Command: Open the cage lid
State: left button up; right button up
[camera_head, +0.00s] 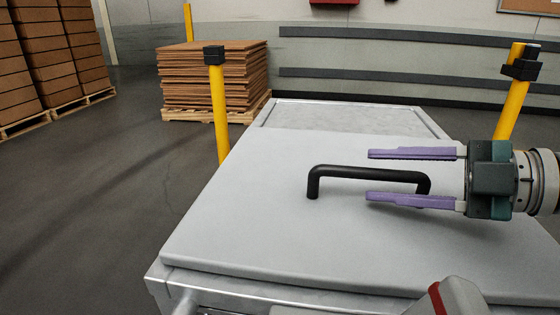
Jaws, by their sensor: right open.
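The cage lid (270,232) is a flat light-grey panel lying closed on a metal box. A black bar handle (340,170) stands up from the middle of the lid. My right gripper (370,175) comes in from the right with its two purple fingers spread apart. In the picture, one finger is above the handle's bar and the other below it, overlapping its right part. I cannot tell whether the fingers touch the handle. The handle's right end is partly hidden by the lower finger. My left gripper is not in view.
Yellow posts with black tops stand at the box's left (218,115) and at the right (512,95). Stacked brown sheets (212,80) sit on a pallet behind, and stacked brown boxes (60,45) stand at the far left. The floor to the left is clear.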

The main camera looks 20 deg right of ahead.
aim_at(363, 169)
jog(key=shift+x, duration=1.25)
grip_shut()
dwell(0.6)
